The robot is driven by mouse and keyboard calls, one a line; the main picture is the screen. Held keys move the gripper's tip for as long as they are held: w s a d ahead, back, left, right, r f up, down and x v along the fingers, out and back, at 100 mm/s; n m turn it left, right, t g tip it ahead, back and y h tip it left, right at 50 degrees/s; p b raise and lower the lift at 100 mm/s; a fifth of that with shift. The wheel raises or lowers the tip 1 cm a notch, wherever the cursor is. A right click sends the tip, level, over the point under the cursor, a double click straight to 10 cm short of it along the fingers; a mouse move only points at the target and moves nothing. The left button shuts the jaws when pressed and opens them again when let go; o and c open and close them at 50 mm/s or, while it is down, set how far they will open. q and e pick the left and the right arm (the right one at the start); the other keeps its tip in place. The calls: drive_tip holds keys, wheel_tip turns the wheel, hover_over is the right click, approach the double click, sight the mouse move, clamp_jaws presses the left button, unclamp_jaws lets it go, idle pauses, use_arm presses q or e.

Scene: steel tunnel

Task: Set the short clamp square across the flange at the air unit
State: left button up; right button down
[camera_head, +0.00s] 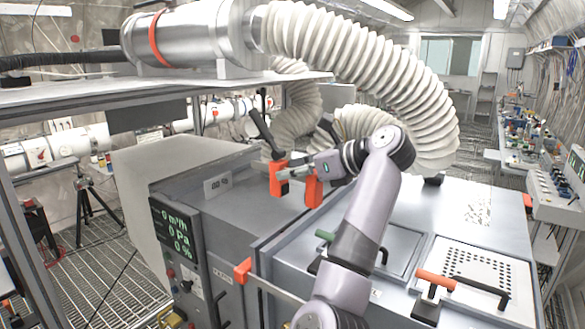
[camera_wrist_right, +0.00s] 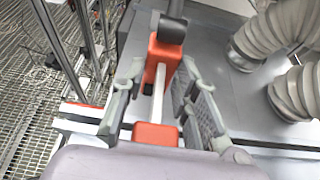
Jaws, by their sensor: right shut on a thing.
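The short clamp (camera_head: 279,179) has two orange-red jaws, a pale bar and a black handle. My right gripper (camera_head: 300,172) is shut on it, and it appears above the air unit's grey top. In the right wrist view, the clamp (camera_wrist_right: 165,52) lies lengthwise between the fingers of the right gripper (camera_wrist_right: 165,100). The air unit (camera_head: 181,245) is a grey cabinet with a green-lit display. Ribbed hoses (camera_head: 352,122) stand behind the clamp; their lower ends show in the right wrist view (camera_wrist_right: 245,45). I cannot clearly make out the flange. My left gripper is not in view.
An orange piece (camera_head: 243,270) sits at the cabinet's front edge. A shelf (camera_head: 90,92) carrying a steel duct (camera_head: 190,38) overhangs the left side.

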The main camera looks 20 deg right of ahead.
sight(284, 192)
drive_tip(key=shift+a+f, duration=0.1)
drive_tip(key=shift+f, duration=0.2)
drive_tip(key=shift+s+f, duration=0.1)
drive_tip(key=shift+f, duration=0.2)
drive_tip(key=shift+f+b, duration=0.65)
drive_tip(key=shift+f, duration=1.05)
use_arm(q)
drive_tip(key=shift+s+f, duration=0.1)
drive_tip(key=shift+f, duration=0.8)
use_arm(e)
drive_tip(key=shift+f, duration=0.55)
drive_tip(key=shift+f, duration=0.55)
